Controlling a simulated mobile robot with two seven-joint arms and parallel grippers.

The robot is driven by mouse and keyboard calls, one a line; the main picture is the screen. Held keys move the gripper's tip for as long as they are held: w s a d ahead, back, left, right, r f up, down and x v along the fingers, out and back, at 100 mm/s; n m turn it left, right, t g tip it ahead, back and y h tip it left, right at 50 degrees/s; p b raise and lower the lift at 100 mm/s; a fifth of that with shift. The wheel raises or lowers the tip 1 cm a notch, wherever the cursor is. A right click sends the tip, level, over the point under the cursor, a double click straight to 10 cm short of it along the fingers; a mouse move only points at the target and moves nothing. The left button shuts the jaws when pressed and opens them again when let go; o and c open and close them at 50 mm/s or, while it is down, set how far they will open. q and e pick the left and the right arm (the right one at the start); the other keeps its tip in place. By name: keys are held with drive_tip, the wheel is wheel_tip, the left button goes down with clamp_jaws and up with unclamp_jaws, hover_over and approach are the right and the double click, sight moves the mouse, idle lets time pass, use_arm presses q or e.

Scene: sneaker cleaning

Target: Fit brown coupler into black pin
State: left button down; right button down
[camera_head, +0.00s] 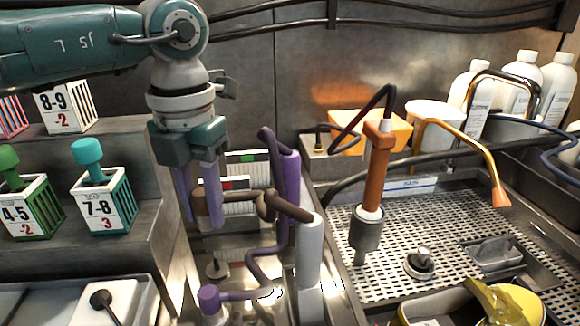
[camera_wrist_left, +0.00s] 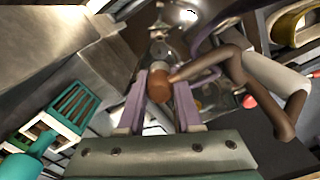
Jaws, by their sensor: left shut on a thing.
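My left gripper (camera_head: 199,196) hangs from above with its purple fingers pointing down. It is shut on the brown coupler (camera_head: 199,205), which also shows between the fingers in the left wrist view (camera_wrist_left: 159,86). A bent brown hose (camera_head: 268,205) runs from the coupler to a pale grey upright cylinder (camera_head: 310,255). A small pin on a round base (camera_head: 217,268) stands below the gripper, apart from the coupler. It looks dark at the tip, but I cannot tell for sure that it is the black pin. My right gripper is not in view.
A purple hose (camera_head: 291,185) with a purple end (camera_head: 208,293) stands close to the right of and below my gripper. Stepped shelves with number boxes (camera_head: 105,203) are at left. An orange-brown handle (camera_head: 378,165) stands by the perforated sink tray (camera_head: 450,215).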

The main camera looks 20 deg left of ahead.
use_arm(q)
drive_tip(key=b, duration=0.5)
hover_over(215, 261)
drive_tip(key=shift+f, duration=2.9)
drive_tip(key=shift+f+b, duration=1.4)
drive_tip(key=shift+f, duration=0.35)
drive_tip(key=c, duration=0.5)
unclamp_jaws()
wheel_tip(215, 261, up, 10)
